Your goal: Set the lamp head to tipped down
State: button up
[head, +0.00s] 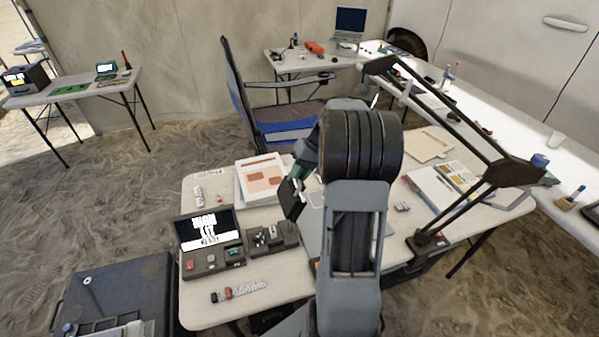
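A black jointed desk lamp (470,205) stands at the right side of the near white table (205,310). Its lower arm rises to an elbow joint (515,172), and its long upper arm slants up and left. The lamp head (380,65) is the small dark end piece at the top of that arm; its tilt is hard to make out. My gripper (291,198) is over the middle of the table, left of my thick grey and black arm and well apart from the lamp head. My arm partly hides it, and its fingers are too small to read.
A dark control box with a lit screen (208,228) and a smaller switch box (272,238) sit on the table's left. Papers (262,178) and an open book (440,190) lie farther back. A blue folding chair (285,125) stands behind the table.

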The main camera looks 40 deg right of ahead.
jog(key=o, duration=0.3)
jog(key=shift+o, duration=0.2)
jog(key=shift+r, duration=0.5)
jog(key=s+a+r+b, duration=0.3)
jog(key=s+a+r, duration=0.2)
jog(key=s+r, duration=0.7)
jog(key=shift+s+a+b, duration=0.2)
jog(key=shift+s+b, duration=0.15)
jog(key=shift+s, duration=0.1)
jog(key=shift+c, duration=0.5)
